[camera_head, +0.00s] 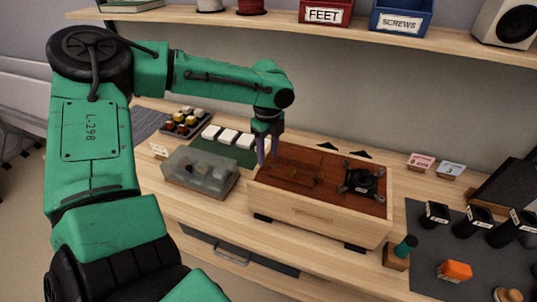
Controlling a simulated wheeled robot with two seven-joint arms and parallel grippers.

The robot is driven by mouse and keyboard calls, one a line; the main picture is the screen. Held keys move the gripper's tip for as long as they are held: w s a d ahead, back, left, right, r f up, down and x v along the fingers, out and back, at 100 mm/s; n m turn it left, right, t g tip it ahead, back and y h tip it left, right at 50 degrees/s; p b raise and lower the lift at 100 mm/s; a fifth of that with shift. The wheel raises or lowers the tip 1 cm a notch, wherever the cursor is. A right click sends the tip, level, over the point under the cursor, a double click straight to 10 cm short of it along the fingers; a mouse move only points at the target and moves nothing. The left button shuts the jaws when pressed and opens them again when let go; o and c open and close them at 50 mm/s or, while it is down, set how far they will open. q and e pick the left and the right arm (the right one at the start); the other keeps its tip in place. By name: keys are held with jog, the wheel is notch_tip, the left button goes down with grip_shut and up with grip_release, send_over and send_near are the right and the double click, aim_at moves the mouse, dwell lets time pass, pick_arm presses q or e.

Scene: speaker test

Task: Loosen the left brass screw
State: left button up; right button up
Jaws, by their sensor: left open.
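A wooden box (318,218) with a reddish-brown top stands on the workbench. A black round speaker part (362,182) in a frame sits on the right of that top. A thin brownish outline (318,170) shows on the left and middle of the top. The brass screws are too small to make out, so I cannot tell which is the left one. My left gripper (266,156) points down, open, at the back left corner of the box top. I cannot tell how high it is above the surface. My right gripper is not in view.
A clear lidded container (200,172) stands left of the box. White blocks lie on a green mat (236,155) behind it. A shelf (300,30) with bins runs above.

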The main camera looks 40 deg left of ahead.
pick_arm(q)
jog(key=shift+s+f, duration=0.2)
jog(key=shift+f, duration=0.45)
jog(key=shift+w, duration=0.1)
grip_shut()
